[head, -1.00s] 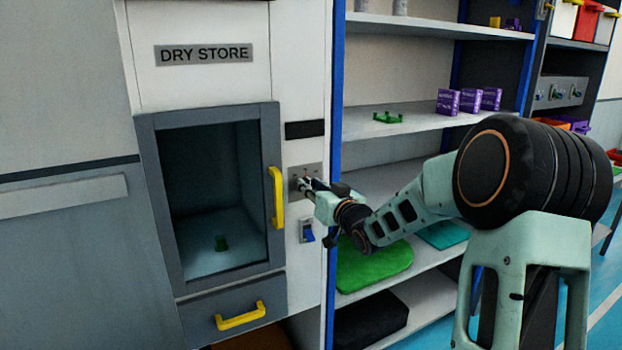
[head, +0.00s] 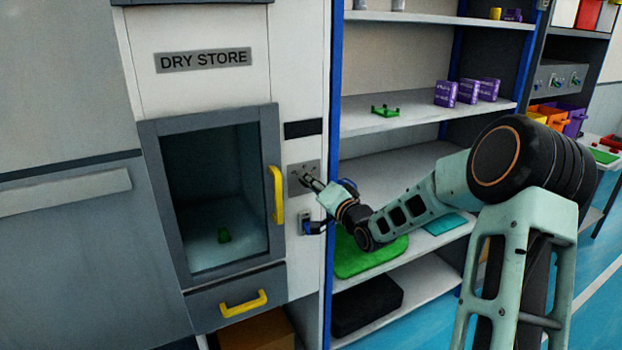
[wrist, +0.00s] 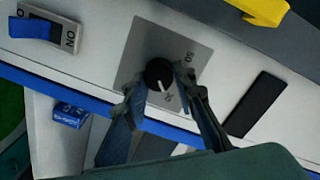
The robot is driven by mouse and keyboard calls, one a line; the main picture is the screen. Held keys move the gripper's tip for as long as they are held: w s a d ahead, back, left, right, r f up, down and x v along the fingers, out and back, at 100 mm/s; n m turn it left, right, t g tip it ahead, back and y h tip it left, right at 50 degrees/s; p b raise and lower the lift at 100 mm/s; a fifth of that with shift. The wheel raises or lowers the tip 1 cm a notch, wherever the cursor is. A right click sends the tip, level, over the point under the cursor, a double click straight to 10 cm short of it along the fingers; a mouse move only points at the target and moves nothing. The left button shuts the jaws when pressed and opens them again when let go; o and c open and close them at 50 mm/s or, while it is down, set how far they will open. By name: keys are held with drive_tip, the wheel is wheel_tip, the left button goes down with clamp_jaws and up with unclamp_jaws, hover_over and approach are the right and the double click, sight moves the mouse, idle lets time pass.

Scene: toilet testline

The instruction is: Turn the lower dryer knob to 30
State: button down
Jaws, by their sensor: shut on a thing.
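The dryer knob (wrist: 157,72) is round and black with a white pointer line, on a square grey plate (wrist: 140,45) with small printed marks. In the wrist view its pointer aims down and slightly right, at a mark too blurred to read surely. My gripper (wrist: 158,84) is shut on the knob, with one finger on each side. In the head view my gripper (head: 312,184) reaches the grey plate (head: 304,167) on the dry store's white front; the knob is mostly hidden there. Only one knob shows on this plate.
Below the plate is a blue rocker switch (head: 304,223), also in the wrist view (wrist: 36,28). The yellow door handle (head: 275,195) stands close on the left. A blue shelf post (head: 335,120) and open shelves with purple boxes (head: 446,93) are on the right.

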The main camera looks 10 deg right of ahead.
drive_tip(key=shift+m, duration=0.3)
idle(0.4)
drive_tip(key=c, duration=1.6)
unclamp_jaws()
drive_tip(key=v, duration=1.2)
